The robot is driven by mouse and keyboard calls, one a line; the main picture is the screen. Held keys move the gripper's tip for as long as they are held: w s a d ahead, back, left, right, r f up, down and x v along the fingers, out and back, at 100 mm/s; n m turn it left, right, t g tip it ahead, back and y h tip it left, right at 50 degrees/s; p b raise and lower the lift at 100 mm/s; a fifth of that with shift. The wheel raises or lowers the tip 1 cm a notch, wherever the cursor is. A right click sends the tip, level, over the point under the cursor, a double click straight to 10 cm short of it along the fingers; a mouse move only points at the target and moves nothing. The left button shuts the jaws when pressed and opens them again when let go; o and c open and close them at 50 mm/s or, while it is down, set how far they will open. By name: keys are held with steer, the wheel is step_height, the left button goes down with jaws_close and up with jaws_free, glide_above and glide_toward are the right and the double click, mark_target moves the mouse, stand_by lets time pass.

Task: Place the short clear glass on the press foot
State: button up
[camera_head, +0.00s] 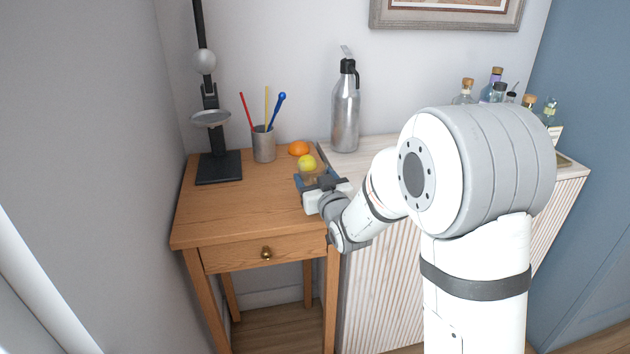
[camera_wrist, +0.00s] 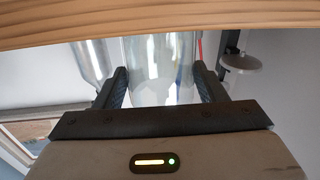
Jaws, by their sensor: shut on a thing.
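My gripper (camera_head: 316,181) is at the right side of the wooden table, low over its top. Its two dark fingers are shut on the short clear glass (camera_wrist: 160,75), which shows between them in the wrist view. In the head view the glass is hard to make out behind my gripper. I cannot tell whether it touches the tabletop. The press stands at the back left of the table; its flat black foot (camera_head: 219,168) is bare. A round grey plate (camera_head: 211,118) sits above the foot on the press column, and the press also shows in the wrist view (camera_wrist: 238,62).
A metal cup (camera_head: 264,146) with coloured sticks stands right of the press. An orange (camera_head: 299,148) and a yellow-green fruit (camera_head: 307,163) lie just behind my gripper. A silver siphon bottle (camera_head: 345,115) and several small bottles stand on the white cabinet. The table's left front is clear.

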steer(key=shift+r, duration=0.15)
steer(key=shift+f+b, duration=0.25)
steer(key=shift+b, duration=0.05)
steer(key=o, duration=1.2)
steer(key=shift+o, duration=0.2)
steer(key=shift+s+r+p, duration=0.15)
steer(key=shift+p, duration=0.75)
